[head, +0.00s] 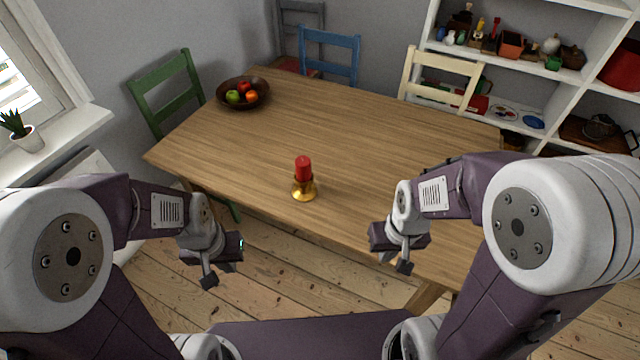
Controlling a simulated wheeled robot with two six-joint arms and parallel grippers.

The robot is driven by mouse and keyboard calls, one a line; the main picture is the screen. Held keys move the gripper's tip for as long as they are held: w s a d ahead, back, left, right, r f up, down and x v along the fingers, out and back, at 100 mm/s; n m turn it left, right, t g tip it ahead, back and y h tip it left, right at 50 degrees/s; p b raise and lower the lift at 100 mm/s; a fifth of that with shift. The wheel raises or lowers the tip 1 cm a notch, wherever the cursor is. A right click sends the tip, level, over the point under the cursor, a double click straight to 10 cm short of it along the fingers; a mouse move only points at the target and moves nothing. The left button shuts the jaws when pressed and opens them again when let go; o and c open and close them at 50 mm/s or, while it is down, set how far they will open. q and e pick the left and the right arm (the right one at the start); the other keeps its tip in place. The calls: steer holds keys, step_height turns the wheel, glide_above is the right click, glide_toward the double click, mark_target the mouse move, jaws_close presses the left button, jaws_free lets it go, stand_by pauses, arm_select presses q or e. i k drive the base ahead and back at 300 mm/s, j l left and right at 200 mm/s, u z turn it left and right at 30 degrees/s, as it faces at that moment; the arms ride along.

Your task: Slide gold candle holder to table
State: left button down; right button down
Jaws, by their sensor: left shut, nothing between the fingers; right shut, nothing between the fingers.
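The gold candle holder (304,191) stands upright on the wooden table (370,140), close to its near edge, with a red candle (303,168) in it. My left gripper (226,262) is shut and empty, left of the holder and in front of the table's near edge. My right gripper (397,252) is shut and empty, to the right of the holder and nearer to me, by the table's near edge. Neither gripper touches the holder.
A dark bowl of fruit (262,98) sits at the table's far left. Green (166,95), blue (330,55) and cream chairs (440,75) stand around the table. White shelves (485,70) hold objects at the back right. The tabletop's middle is clear.

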mark_target(303, 192)
steer(key=i+u, duration=0.15)
steer(key=u, duration=0.25)
steer(key=i+l+u, duration=0.1)
steer(key=u, duration=0.35)
steer(key=i+l+u, duration=0.15)
steer(key=u, duration=0.25)
